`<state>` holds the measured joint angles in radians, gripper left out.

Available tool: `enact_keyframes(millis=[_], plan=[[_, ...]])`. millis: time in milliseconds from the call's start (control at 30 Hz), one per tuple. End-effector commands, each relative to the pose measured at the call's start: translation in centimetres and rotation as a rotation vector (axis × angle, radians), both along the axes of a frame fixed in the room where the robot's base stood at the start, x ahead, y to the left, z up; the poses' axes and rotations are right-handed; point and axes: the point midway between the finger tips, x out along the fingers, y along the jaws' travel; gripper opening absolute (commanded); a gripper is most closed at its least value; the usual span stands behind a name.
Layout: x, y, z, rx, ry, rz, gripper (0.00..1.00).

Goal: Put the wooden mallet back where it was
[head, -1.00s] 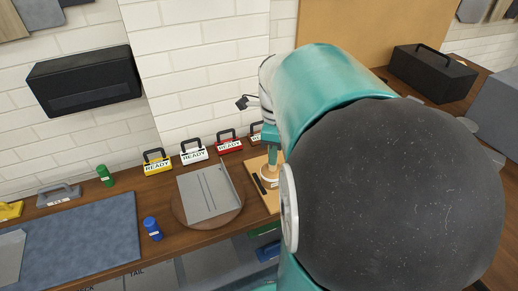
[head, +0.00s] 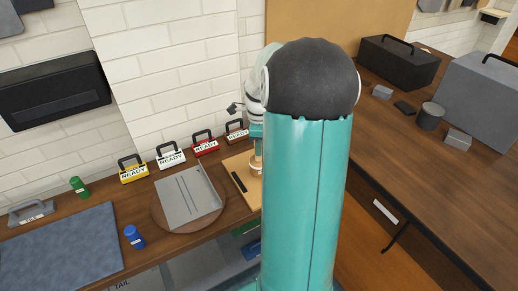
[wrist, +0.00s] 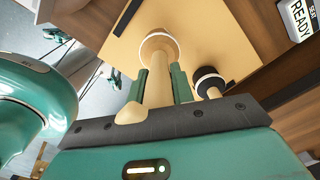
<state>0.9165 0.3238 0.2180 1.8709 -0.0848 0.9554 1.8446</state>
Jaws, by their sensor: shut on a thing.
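My gripper (wrist: 158,82) is shut on the pale wooden mallet (wrist: 158,88) in the wrist view. Its green fingers stand on both sides of the handle. The mallet's round, white-banded end (wrist: 159,45) shows against a tan board (wrist: 112,50). In the head view the mallet (head: 256,167) is small, over the right part of the tan board (head: 236,163), below my gripper (head: 256,140). My arm hides much of this area. I cannot tell whether the mallet touches the board. A second wooden piece with a black and white band (wrist: 207,80) is beside it in the wrist view.
A black bar (head: 239,182) lies on the board. A grey plate (head: 188,197) on a round base is left of it. Several READY-labelled holders, including a red one (head: 205,145), line the wall. A blue bottle (head: 134,237) stands by a blue mat (head: 60,255).

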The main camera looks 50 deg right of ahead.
Motion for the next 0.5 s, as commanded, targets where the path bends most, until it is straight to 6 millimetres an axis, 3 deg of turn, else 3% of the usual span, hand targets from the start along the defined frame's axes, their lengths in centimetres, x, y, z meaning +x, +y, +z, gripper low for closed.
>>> enact_keyframes(millis=[133, 500], plan=[[-0.1, 0.0, -1.8, 0.002, 0.001, -0.001, 0.00], [0.0, 0.1, -2.2, 0.000, 0.000, 0.000, 0.00]])
